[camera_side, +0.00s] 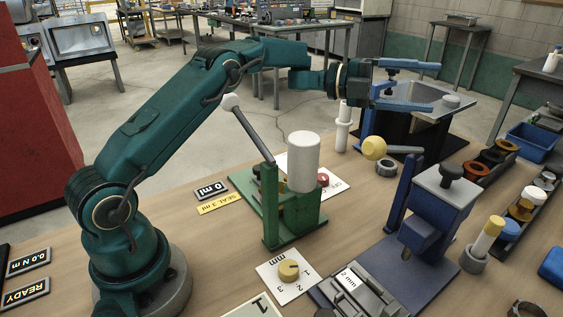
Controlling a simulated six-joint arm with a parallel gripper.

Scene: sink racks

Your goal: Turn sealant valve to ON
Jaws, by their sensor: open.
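A green sealant stand (270,230) holds an upright white cylinder (304,162) and a lever with a white knob (231,102) tilted up to the left. Behind the cylinder lies a white card (334,188) with a red knob (323,180) on it. The card's lettering is partly hidden and too small to read, so I cannot tell the valve's setting. My gripper (436,87) has two blue fingers, spread apart and empty. It points right, high at the back, well to the right of the red knob and apart from it.
A dark blue press (435,205) with a yellow ball-ended lever (374,148) stands right of the green stand. Labels (220,203) lie left of the stand.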

